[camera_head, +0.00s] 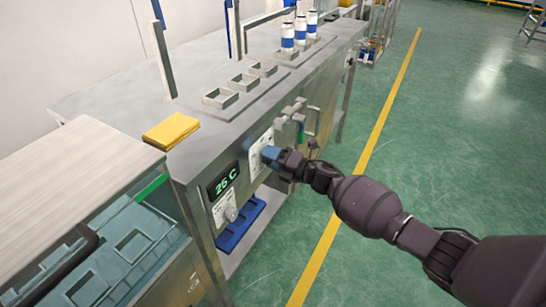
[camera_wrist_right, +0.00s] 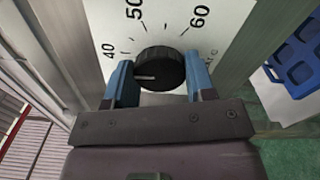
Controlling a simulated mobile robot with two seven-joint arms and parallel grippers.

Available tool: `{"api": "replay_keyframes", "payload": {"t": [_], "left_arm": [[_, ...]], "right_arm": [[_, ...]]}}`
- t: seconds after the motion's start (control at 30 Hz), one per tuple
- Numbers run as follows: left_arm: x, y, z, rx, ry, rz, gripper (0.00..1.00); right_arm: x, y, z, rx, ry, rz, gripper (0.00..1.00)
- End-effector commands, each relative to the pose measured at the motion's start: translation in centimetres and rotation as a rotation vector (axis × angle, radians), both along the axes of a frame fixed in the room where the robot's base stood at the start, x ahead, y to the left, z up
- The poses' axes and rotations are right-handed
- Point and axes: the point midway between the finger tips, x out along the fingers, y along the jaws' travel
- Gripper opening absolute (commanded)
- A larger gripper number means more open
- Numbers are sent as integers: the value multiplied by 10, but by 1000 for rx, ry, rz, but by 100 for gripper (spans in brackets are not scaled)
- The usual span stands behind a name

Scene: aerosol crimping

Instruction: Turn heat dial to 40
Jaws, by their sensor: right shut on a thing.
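The heat dial (camera_wrist_right: 160,69) is a round black knob on a white scale plate (camera_wrist_right: 180,25) marked 40, 50 and 60 in the right wrist view. Its white pointer line points left, below the 40 mark. My right gripper (camera_wrist_right: 158,84) is shut on the dial, with one blue finger on each side. In the head view the right gripper (camera_head: 270,154) is at the white plate (camera_head: 260,150) on the bench front, and it hides the dial. The display (camera_head: 223,181) reads 25 C. My left gripper is not in view.
Another knob (camera_head: 231,213) sits below the display, above a blue tray (camera_head: 240,225). Handles and fittings (camera_head: 298,115) stick out from the bench front beyond my gripper. A yellow block (camera_head: 171,131) and several white-blue cans (camera_head: 300,32) stand on the bench.

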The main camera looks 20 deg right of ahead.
Motion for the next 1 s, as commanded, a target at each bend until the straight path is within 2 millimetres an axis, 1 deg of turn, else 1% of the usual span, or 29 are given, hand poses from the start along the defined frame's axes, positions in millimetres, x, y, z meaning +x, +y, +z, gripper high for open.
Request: {"api": "replay_keyframes", "payload": {"t": [0.27, 0.77, 0.8, 0.93, 1.0], "left_arm": [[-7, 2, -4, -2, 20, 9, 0], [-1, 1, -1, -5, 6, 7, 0], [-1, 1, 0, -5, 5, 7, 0], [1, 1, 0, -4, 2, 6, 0], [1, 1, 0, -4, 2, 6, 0]], "right_arm": [[0, 0, 0, 68, 53, 0, 26], [0, 0, -1, 81, 65, 0, 26], [0, 0, -1, 81, 64, 0, 54], [0, 0, -1, 81, 64, 0, 74], [0, 0, 0, 81, 64, 0, 75]]}}
